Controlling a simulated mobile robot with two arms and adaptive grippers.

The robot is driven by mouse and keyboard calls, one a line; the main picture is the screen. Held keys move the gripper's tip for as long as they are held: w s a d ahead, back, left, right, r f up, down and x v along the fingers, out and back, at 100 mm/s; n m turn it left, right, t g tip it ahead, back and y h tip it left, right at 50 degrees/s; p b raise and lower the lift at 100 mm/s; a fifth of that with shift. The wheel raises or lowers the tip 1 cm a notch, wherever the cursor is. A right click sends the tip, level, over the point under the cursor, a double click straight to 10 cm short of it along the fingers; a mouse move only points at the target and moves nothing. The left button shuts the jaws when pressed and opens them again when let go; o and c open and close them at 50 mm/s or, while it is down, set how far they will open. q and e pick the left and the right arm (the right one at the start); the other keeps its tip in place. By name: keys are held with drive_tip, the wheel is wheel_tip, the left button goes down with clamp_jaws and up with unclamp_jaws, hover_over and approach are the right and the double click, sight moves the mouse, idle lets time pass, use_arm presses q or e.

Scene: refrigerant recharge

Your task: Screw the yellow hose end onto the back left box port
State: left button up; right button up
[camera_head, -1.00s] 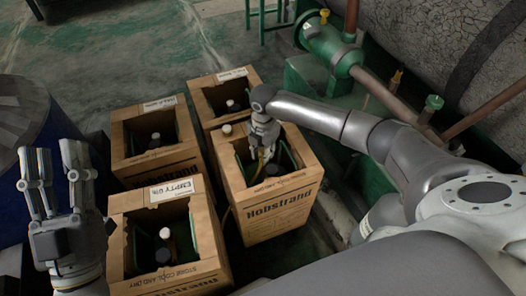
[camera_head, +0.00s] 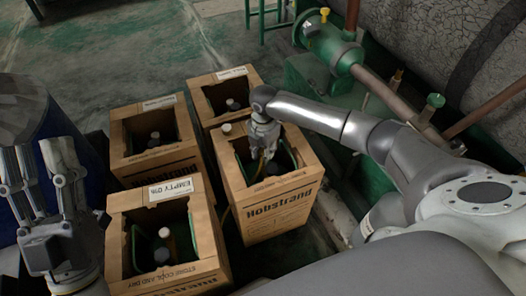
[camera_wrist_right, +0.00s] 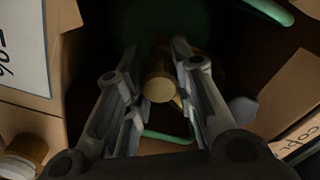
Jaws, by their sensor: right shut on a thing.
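The yellow hose end (camera_wrist_right: 158,88) shows as a round tan-yellow piece between my right gripper's fingers in the right wrist view. A dark grey capped port (camera_head: 274,169) stands beside the fingers in the same box. The back left box (camera_head: 156,161) has dark capped ports (camera_head: 154,139) inside. My left gripper (camera_head: 36,160) is open and empty at the far left.
A front left box (camera_head: 185,280) marked "EMPTY" holds a light cap (camera_head: 164,233) and a dark one. Another box (camera_head: 249,83) stands at the back. A white-topped cap (camera_head: 226,129) is at the right-hand box's corner. Green pipework (camera_head: 331,47) lies to the right.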

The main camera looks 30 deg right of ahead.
drive_tip(key=shift+p, duration=0.3)
use_arm(q)
drive_tip(key=shift+w+d+f+g+y, duration=0.15)
drive_tip(key=shift+w+f+g+y, duration=0.35)
drive_tip(key=shift+w+f+g, duration=0.6)
drive_tip(key=shift+f, duration=0.2)
use_arm(e)
drive_tip(key=shift+p, duration=0.35)
use_arm(q)
drive_tip(key=shift+w+f+g+y, duration=0.15)
drive_tip(key=shift+w+f+g, duration=0.35)
drive_tip(key=shift+f, duration=0.3)
drive_tip(key=shift+w+f+g+y, duration=0.15)
drive_tip(key=shift+w+f+g, duration=0.25)
drive_tip(key=shift+f+g, duration=0.3)
drive_tip(key=shift+w+f, duration=0.1)
drive_tip(key=shift+f, duration=0.2)
use_arm(e)
drive_tip(key=shift+p, duration=0.3)
use_arm(q)
drive_tip(key=shift+w+f+g+y, duration=0.25)
drive_tip(key=shift+f+g, duration=0.2)
drive_tip(key=shift+f, duration=0.3)
drive_tip(key=shift+w+f+g+y, duration=0.1)
drive_tip(key=shift+f+g+y, duration=0.15)
drive_tip(key=shift+f+g, duration=0.35)
drive_tip(key=shift+f, duration=0.2)
